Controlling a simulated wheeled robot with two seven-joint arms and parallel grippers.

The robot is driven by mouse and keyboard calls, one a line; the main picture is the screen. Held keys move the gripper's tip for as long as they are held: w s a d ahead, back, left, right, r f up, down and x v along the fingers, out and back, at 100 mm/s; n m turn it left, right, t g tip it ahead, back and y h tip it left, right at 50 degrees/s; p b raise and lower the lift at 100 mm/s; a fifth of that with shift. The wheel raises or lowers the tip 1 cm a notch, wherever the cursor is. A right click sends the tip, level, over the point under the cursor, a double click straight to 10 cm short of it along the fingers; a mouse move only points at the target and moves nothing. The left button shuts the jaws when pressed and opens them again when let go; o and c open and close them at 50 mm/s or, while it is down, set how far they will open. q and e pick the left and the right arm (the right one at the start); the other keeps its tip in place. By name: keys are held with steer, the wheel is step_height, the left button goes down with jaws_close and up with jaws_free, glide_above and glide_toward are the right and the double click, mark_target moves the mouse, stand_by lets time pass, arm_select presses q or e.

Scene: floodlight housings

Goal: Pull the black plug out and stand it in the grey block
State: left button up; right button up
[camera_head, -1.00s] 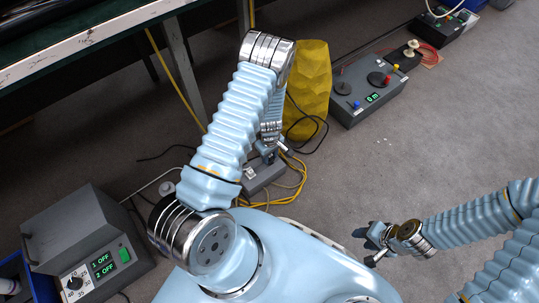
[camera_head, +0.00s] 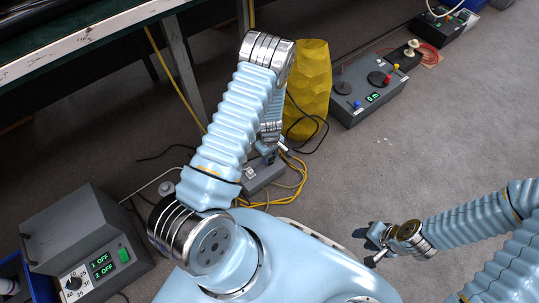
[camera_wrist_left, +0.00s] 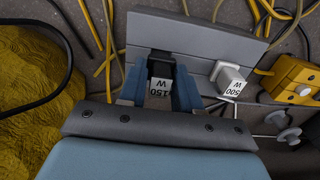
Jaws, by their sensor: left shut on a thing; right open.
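The black plug (camera_wrist_left: 160,70), with a white label reading 150 W, is between the two blue fingers of my left gripper (camera_wrist_left: 160,88) in the left wrist view. The fingers are shut on it. It is at a grey box (camera_wrist_left: 180,30); whether its pins are inside a socket is hidden. The grey box also shows in the head view (camera_head: 262,178), below my left gripper (camera_head: 269,150). I cannot tell whether this is the grey block. My right gripper (camera_head: 374,243) is open and empty over the floor at the lower right.
A white plug (camera_wrist_left: 229,78) labelled 500 W stands right of the black one. A yellow block (camera_wrist_left: 292,80) is further right. Yellow and dark cables lie around the box. A yellow bag (camera_head: 312,90) and grey control boxes (camera_head: 368,88) stand beyond.

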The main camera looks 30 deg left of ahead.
arm_select(q)
steer(key=shift+f+b, duration=0.75)
steer(key=shift+f, duration=0.2)
steer(key=o, duration=1.1)
steer(key=shift+r, duration=0.1)
steer(key=shift+r+p, duration=2.7)
steer(key=shift+r, duration=0.75)
